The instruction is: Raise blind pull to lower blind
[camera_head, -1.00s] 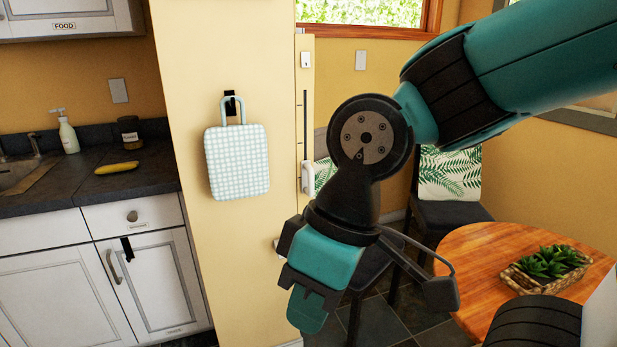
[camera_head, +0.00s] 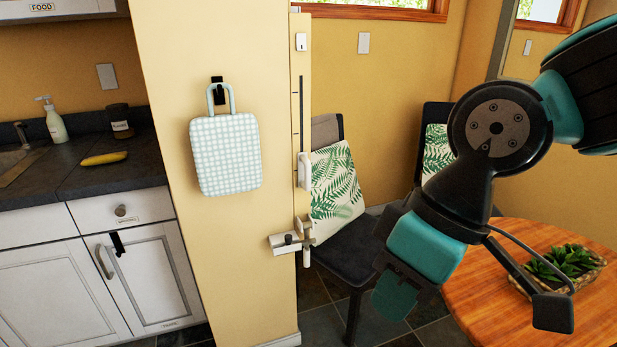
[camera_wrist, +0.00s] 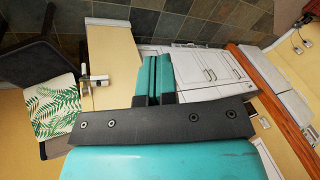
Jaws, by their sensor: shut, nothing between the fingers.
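A white handle, apparently the blind pull (camera_head: 304,171), sits at the lower part of a dark vertical slot in a narrow cream panel on the wall's end. My gripper (camera_head: 394,298) is in the head view, to the right of and below the pull, apart from it, pointing down. Its teal fingers (camera_wrist: 158,78) are together and empty in the wrist view. I cannot make out the pull in the wrist view. A window (camera_head: 380,8) with a wooden frame is cut off at the top; no blind can be made out.
A pale latch-like fitting with a dark knob (camera_head: 290,240) sticks out below the pull. A chair with a leaf-print cushion (camera_head: 335,185) stands behind. A round wooden table (camera_head: 480,290) is at the lower right. A checked bag (camera_head: 225,155) hangs on the wall.

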